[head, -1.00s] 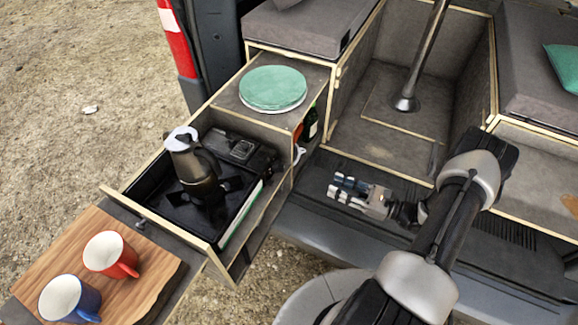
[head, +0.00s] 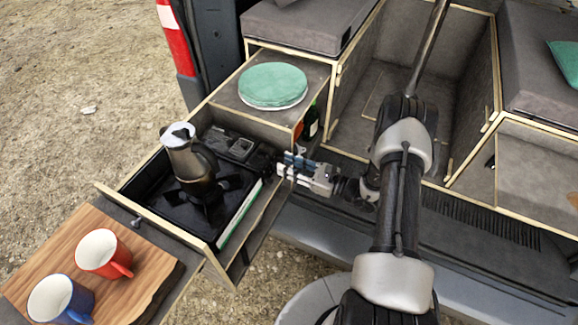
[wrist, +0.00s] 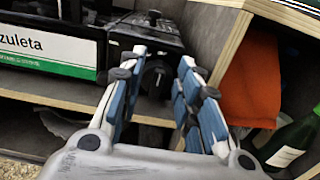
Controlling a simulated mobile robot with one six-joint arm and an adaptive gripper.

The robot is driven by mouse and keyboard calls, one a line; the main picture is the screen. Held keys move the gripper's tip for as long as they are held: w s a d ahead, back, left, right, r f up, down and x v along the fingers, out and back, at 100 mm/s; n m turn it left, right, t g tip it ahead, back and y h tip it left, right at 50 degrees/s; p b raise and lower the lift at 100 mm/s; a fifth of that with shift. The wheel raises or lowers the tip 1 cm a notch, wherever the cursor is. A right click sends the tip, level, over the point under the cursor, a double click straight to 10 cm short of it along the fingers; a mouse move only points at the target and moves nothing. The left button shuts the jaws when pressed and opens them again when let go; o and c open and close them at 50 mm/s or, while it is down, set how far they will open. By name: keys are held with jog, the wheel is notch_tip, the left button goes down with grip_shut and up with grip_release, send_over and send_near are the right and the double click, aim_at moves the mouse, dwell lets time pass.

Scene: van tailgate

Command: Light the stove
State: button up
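The black camping stove (head: 238,148) sits in the pulled-out drawer, with a moka pot (head: 190,165) standing on its burner. In the wrist view the stove's end (wrist: 150,32) faces me, with a dark round knob (wrist: 155,76) on it. My gripper (head: 284,166) is at the drawer's right side, level with the stove's end. In the wrist view my gripper (wrist: 160,70) is open, with blue-padded fingers apart and the knob showing between them. I cannot tell whether the fingertips reach past the knob; no contact is visible.
A wooden board (head: 60,240) holds a red mug (head: 103,254) and a blue mug (head: 60,299). An orange cloth (wrist: 250,88) and green bottle (wrist: 292,145) stand right of my fingers, beyond a wooden panel edge (wrist: 232,45).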

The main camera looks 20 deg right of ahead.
jog(key=shift+w+a, duration=0.1)
jog(key=shift+c, duration=0.2)
grip_shut()
